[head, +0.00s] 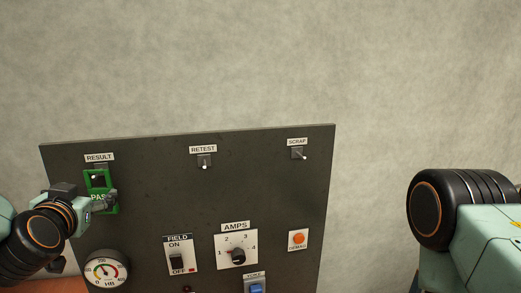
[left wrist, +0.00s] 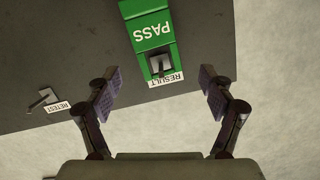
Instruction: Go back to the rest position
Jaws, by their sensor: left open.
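My left gripper (head: 108,199) is at the lower left of the head view, in front of the green PASS tag (head: 99,178). In the left wrist view the gripper (left wrist: 158,80) is open, with nothing between its two fingers. The tag (left wrist: 148,28) shows upside down there, beyond the fingertips and apart from them. It hangs on the hook (left wrist: 160,63) by the RESULT label (left wrist: 166,79). In the head view the gripper hides part of the tag. My right arm is at the right edge of the head view; its gripper is out of view.
The dark panel (head: 130,235) carries empty RETEST (head: 204,162) and SCRAP (head: 299,154) hooks, a gauge (head: 106,271), a FIELD switch (head: 177,261), an AMPS knob (head: 237,255) and an orange button (head: 298,239). A bare wall (head: 260,60) is behind. Space right of the panel looks clear up to my right arm.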

